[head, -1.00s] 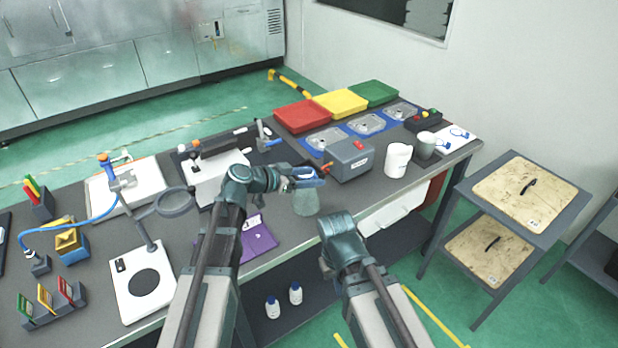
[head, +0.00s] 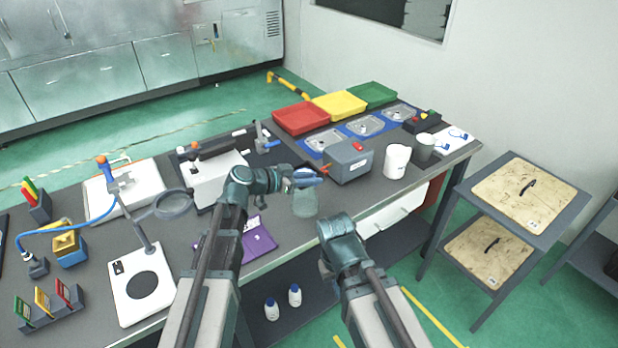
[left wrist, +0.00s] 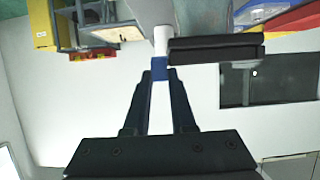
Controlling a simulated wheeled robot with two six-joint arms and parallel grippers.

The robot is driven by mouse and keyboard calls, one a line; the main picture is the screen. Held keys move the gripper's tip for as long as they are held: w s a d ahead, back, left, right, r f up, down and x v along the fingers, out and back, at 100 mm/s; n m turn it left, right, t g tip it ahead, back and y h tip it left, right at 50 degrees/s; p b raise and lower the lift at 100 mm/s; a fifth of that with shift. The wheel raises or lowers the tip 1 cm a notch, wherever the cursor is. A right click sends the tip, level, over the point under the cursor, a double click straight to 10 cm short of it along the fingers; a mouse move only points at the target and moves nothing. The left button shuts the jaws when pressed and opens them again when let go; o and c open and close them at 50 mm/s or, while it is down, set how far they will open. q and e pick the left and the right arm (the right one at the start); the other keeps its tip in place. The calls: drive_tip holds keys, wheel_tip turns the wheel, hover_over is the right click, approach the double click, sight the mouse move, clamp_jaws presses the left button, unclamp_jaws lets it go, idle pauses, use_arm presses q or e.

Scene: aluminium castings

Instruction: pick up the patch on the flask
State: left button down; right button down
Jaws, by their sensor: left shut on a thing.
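The flask (head: 305,204) is a translucent grey-green vessel near the table's front edge in the head view. My left gripper (head: 307,178) is just above its top, shut on a small blue piece, which I take for the patch. The piece shows blue between the fingertips in the left wrist view (left wrist: 159,68), touching a pale upright part. The head view does not show clearly whether the patch is apart from the flask. My right gripper (head: 326,268) hangs low in front of the table; its fingers cannot be made out.
A grey box device (head: 350,163) stands right of the flask, with a white cup (head: 397,161) beyond it. A purple folder (head: 259,240) lies to the left. Red (head: 300,118), yellow and green trays line the back. A magnifier stand (head: 143,297) stands at front left.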

use_arm(q)
drive_tip(key=shift+r, duration=0.15)
drive_tip(key=s+d+r+p, duration=0.2)
drive_tip(key=s+d, duration=0.2)
drive_tip(key=d, duration=0.2)
drive_tip(key=s+d+r+p, duration=0.2)
drive_tip(key=s+d+p, duration=0.1)
drive_tip(key=s+d, duration=0.2)
drive_tip(key=shift+s+d+r, duration=0.25)
drive_tip(key=shift+d+r, duration=0.1)
drive_tip(key=shift+d, duration=0.6)
